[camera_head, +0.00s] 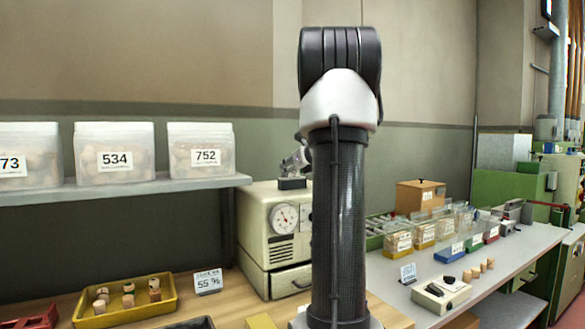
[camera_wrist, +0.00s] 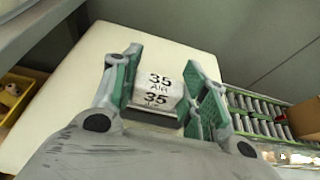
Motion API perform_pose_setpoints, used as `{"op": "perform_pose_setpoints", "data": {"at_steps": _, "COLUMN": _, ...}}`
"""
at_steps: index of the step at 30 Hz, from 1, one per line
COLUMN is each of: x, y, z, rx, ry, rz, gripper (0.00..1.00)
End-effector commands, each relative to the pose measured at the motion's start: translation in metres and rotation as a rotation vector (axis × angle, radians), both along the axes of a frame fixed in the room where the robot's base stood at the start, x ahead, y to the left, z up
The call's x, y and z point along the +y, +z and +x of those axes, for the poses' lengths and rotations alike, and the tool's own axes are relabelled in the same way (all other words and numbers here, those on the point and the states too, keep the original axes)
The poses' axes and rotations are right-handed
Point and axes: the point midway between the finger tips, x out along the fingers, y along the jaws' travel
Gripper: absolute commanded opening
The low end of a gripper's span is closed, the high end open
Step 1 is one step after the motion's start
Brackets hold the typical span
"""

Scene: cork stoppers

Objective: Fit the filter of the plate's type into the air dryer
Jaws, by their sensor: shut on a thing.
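A dark part shows below the label. In the head view my gripper (camera_head: 298,160) is partly hidden behind my arm, above a cream cabinet (camera_head: 262,235) with a round dial, vents and a drawer. A dark piece (camera_head: 292,183) shows under it, at the cabinet's top. Whether it touches the top I cannot tell. No type plate is clearly readable.
A shelf (camera_head: 130,190) with numbered tubs is at left. A yellow tray (camera_head: 125,313) with corks and a "55 %" card (camera_head: 208,281) are on the bench. At right stand a roller rack (camera_wrist: 262,115), labelled boxes (camera_head: 425,232) and a small cream device (camera_head: 441,293).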

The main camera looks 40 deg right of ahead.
Motion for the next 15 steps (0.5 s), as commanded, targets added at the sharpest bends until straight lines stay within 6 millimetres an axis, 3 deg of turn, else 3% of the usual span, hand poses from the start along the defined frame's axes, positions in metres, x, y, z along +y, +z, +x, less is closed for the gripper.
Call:
{"op": "perform_pose_setpoints", "data": {"at_steps": 4, "x": -0.0002, "y": -0.0013, "z": 0.0000, "rx": -0.002, "ry": -0.001, "rz": -0.002, "gripper": 0.20}}
{"op": "perform_pose_setpoints", "data": {"at_steps": 5, "x": -0.0001, "y": -0.0009, "z": 0.0000, "rx": -0.002, "ry": -0.001, "rz": -0.002, "gripper": 0.49}}
{"op": "perform_pose_setpoints", "data": {"at_steps": 8, "x": -0.0001, "y": -0.0009, "z": 0.0000, "rx": -0.002, "ry": -0.001, "rz": -0.002, "gripper": 0.67}}
{"op": "perform_pose_setpoints", "data": {"at_steps": 15, "x": -0.0001, "y": -0.0011, "z": 0.0000, "rx": -0.001, "ry": -0.001, "rz": -0.002, "gripper": 0.69}}
